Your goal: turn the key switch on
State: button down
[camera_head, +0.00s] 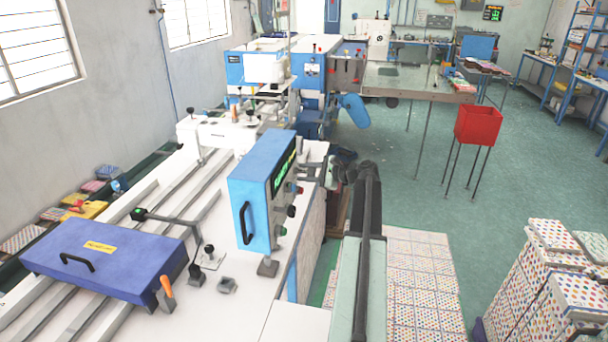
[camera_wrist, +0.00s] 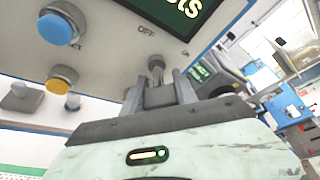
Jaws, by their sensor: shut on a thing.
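The key switch (camera_wrist: 156,65) is a small grey metal knob on the grey panel face, in the upper middle of the wrist view, just below the printed word OFF. My gripper (camera_wrist: 160,88) reaches up to it with its two grey fingers on either side. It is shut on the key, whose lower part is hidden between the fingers. In the head view my gripper (camera_head: 313,172) is at the right side of the blue control box (camera_head: 250,195); the key itself cannot be made out there.
The panel also carries a blue button (camera_wrist: 55,29), a yellow button (camera_wrist: 61,79) and a lit display (camera_wrist: 185,8) with green text. The box stands on a white machine table (camera_head: 235,300). A red bin (camera_head: 478,124) stands on the floor at right; open green floor lies around it.

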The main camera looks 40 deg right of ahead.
aim_at(315, 172)
jog(key=c, duration=1)
grip_release()
jog(key=shift+o, duration=0.2)
jog(key=shift+s, duration=0.1)
jog(key=p+v, duration=0.2)
jog(key=v, duration=0.5)
jog(key=shift+s+d, duration=0.15)
jog(key=shift+s, duration=0.2)
